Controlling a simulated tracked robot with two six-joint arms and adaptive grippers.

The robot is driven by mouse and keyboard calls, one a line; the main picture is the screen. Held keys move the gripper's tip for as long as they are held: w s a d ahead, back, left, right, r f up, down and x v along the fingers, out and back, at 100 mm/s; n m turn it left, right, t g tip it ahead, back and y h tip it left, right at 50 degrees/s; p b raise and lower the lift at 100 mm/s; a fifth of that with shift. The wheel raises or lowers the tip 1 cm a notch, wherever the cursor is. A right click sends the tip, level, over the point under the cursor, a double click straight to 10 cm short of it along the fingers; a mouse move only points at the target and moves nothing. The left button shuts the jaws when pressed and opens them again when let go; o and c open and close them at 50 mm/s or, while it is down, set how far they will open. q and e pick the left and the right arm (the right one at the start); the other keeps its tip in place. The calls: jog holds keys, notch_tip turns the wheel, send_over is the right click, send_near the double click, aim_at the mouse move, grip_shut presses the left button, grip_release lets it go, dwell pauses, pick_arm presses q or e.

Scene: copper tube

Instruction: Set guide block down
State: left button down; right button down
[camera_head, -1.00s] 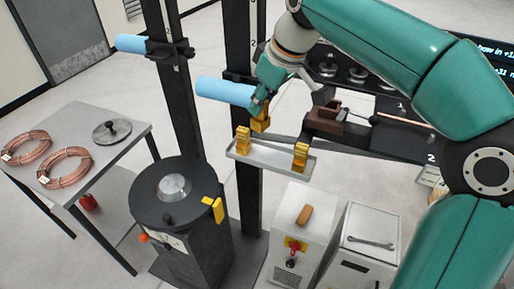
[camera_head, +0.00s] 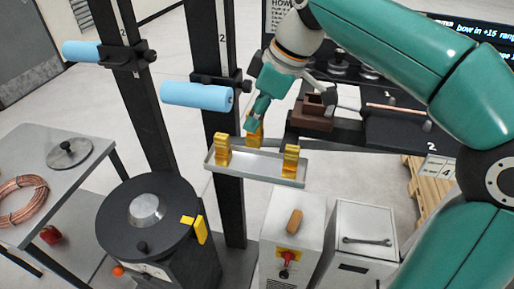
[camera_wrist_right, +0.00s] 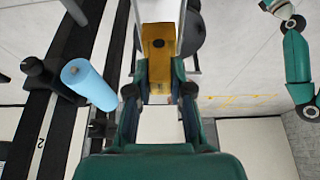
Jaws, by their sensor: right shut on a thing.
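My right gripper (camera_head: 254,116) is shut on a yellow brass-like guide block (camera_head: 255,130). The held block also shows in the right wrist view (camera_wrist_right: 158,50), between the two fingers (camera_wrist_right: 159,82). In the head view it appears at the back edge of a shallow grey tray (camera_head: 257,165), between two similar yellow blocks. One block (camera_head: 222,150) stands at the tray's left end and one (camera_head: 290,160) at its right end. I cannot tell whether the held block touches the tray. My left gripper does not show in the head view.
Black uprights carry light blue rollers (camera_head: 197,96) left of the gripper. A brown block (camera_head: 314,112) on a dark bench is close on its right. A black round machine (camera_head: 148,215) and white cabinets (camera_head: 292,235) stand below. A side table (camera_head: 90,170) holds copper coil.

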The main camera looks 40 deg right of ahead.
aim_at(255, 143)
notch_tip(255, 143, down, 3)
jog(key=shift+w+f, duration=0.1)
jog(key=shift+w, duration=0.05)
jog(key=shift+f+b, duration=0.3)
jog(key=shift+f, duration=1.5)
jog(key=shift+f, duration=0.1)
jog(key=c, duration=1.1)
grip_release()
jog(key=shift+o, duration=0.2)
jog(key=shift+r, duration=0.2)
jog(key=p+v, duration=0.1)
jog(key=v, duration=1.1)
